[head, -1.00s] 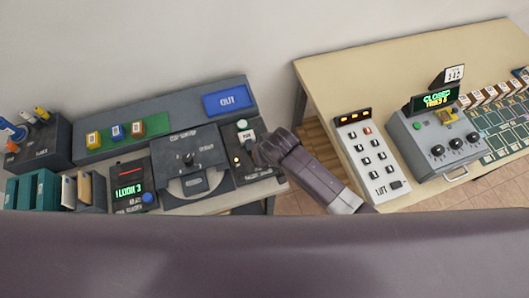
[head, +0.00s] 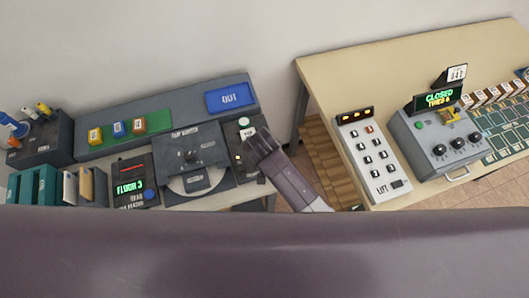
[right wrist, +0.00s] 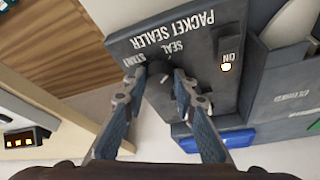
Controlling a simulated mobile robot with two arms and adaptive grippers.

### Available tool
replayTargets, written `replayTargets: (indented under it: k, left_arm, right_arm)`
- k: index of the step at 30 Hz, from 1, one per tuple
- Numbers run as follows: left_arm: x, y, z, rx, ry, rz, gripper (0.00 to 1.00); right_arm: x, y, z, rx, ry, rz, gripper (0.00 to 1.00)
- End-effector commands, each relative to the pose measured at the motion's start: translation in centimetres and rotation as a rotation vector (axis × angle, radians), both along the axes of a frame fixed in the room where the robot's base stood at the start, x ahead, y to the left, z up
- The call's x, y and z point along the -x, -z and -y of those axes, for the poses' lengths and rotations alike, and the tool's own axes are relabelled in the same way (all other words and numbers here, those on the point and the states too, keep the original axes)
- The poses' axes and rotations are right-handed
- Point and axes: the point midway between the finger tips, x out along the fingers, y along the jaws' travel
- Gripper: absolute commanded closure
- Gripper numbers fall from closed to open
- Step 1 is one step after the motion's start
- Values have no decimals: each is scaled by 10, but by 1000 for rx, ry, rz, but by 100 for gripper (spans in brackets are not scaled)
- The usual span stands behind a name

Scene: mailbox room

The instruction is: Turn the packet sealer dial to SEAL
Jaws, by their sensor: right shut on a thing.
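The packet sealer (right wrist: 215,35) is a dark panel with white lettering, seen upside down in the right wrist view; it also shows in the head view (head: 247,172), partly behind my right arm. Its dark round dial (right wrist: 160,92) sits near the SEAL and START labels, with a small white mark beside it. My right gripper (right wrist: 163,82) is shut on the dial, one finger on each side. The fingers hide part of the dial, so I cannot tell its exact setting. A small lamp (right wrist: 226,66) near ON is lit. My left gripper is not in view.
A dark cup switch unit (head: 190,158) stands directly left of the sealer. A blue OUT tray (head: 230,98) lies behind it. A beige table (head: 400,85) on the right holds a white lift panel (head: 374,165) and a grey machine (head: 430,130). Floor shows between the tables.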

Motion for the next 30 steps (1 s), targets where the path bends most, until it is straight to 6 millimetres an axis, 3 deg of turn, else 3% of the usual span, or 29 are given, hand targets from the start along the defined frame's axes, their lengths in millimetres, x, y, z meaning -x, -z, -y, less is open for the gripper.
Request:
replayTargets:
  k: [6,7,12,30]
  left_arm:
    - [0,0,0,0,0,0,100]
    - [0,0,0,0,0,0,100]
    - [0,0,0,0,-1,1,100]
    - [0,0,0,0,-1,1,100]
  right_arm:
    - [-3,-3,-1,-3,1,9,99]
    - [-3,-3,-1,-3,1,9,74]
    - [-2,-2,-1,-2,0,7,57]
    - [-1,-1,1,0,-15,3,57]
